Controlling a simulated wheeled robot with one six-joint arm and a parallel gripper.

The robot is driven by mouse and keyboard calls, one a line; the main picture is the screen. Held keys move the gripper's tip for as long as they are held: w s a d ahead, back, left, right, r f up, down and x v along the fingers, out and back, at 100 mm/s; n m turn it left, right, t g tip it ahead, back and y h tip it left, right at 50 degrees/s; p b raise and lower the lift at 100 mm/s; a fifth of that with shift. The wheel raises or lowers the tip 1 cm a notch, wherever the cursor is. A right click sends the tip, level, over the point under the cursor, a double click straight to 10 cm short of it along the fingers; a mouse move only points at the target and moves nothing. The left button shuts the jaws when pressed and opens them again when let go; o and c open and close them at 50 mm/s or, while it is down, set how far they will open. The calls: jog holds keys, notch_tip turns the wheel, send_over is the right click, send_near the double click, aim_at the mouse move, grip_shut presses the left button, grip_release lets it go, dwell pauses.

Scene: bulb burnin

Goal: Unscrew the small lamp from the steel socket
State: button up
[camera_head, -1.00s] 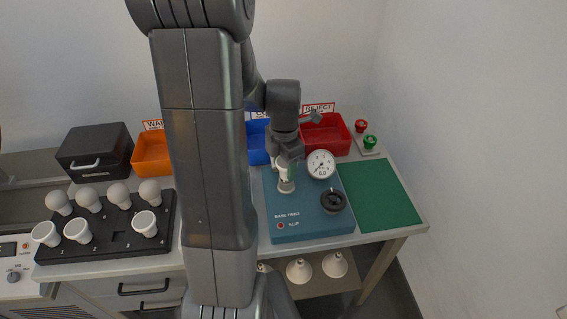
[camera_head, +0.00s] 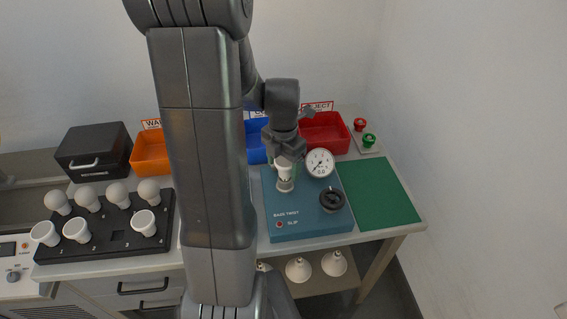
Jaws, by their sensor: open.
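The small white lamp (camera_head: 283,171) stands upright in the steel socket (camera_head: 285,186) on the blue base twist unit (camera_head: 305,225). My gripper (camera_head: 286,158) is open and points down at the top of the lamp. Its fingers are small in this view and partly merge with the lamp's top, so I cannot tell whether they touch it.
A black rack (camera_head: 110,247) with several bulbs is at the left. Orange (camera_head: 150,160), blue (camera_head: 256,150) and red (camera_head: 325,133) bins stand behind. A green mat (camera_head: 382,195) lies clear at the right, with red and green buttons (camera_head: 366,132) behind it.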

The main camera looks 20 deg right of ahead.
jog(key=m, duration=0.6)
jog(key=shift+w, duration=0.2)
jog(key=m, duration=0.5)
jog(key=shift+w+d+m, duration=0.15)
jog(key=shift+m, duration=0.15)
jog(key=m, duration=0.5)
jog(key=shift+w, duration=0.15)
jog(key=m, duration=0.6)
jog(key=shift+w+d, duration=0.15)
